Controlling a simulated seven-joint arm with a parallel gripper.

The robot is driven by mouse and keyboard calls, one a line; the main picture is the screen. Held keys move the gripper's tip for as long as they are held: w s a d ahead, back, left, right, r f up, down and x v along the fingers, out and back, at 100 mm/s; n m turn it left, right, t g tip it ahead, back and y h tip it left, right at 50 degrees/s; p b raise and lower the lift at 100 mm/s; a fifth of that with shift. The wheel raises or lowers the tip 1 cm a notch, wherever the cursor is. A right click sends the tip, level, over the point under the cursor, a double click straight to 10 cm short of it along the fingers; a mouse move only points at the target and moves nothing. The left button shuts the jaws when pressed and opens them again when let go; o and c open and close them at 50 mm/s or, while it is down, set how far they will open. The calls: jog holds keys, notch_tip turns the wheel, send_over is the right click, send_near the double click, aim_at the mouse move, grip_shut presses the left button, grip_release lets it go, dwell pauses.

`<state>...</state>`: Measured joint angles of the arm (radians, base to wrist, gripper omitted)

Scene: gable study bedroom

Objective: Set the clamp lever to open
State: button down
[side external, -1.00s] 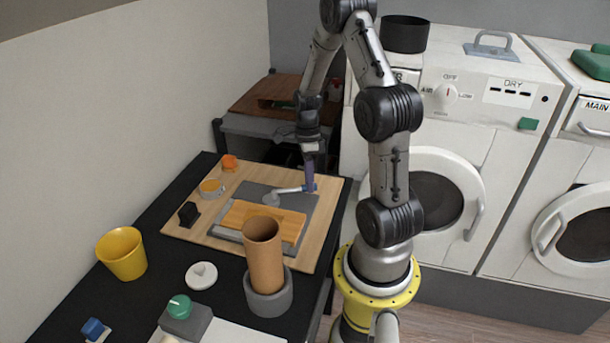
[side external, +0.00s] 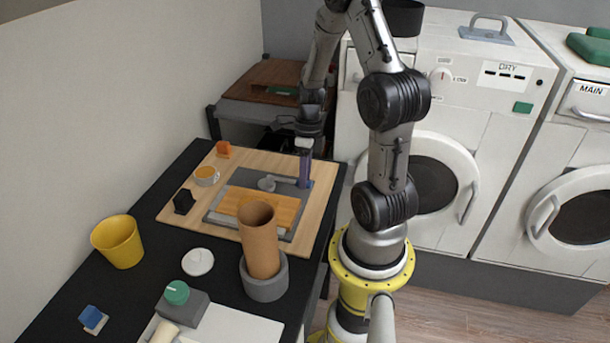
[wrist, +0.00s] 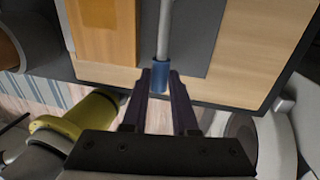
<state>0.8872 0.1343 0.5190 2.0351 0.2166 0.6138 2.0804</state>
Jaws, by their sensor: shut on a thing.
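The clamp lever (side external: 284,180) is a thin grey bar on a round pivot (side external: 266,184), on the grey plate of the wooden board. It points right in the side view, and its outer end is hidden by my fingers. In the wrist view its blue tip (wrist: 161,76) lies between my two dark fingers. My gripper (side external: 304,182) is shut on that blue end, low over the right part of the plate; it also shows in the wrist view (wrist: 162,88). An orange-brown wooden block (side external: 284,209) lies on the plate in front of the lever. I see no open marking.
A tall brown cup (side external: 260,240) in a grey holder (side external: 265,285) stands in front of the board. A small bowl (side external: 206,175), a black piece (side external: 184,201) and an orange piece (side external: 223,149) sit at the board's left. A yellow cup (side external: 117,243) stands farther left. White machines (side external: 470,115) are at right.

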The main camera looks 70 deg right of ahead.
jog(key=c, duration=0.7)
grip_release()
jog(key=d+r, duration=0.1)
jog(key=r, duration=0.8)
jog(key=d+r, duration=0.1)
jog(key=r, duration=0.3)
jog(key=shift+d+r, duration=0.3)
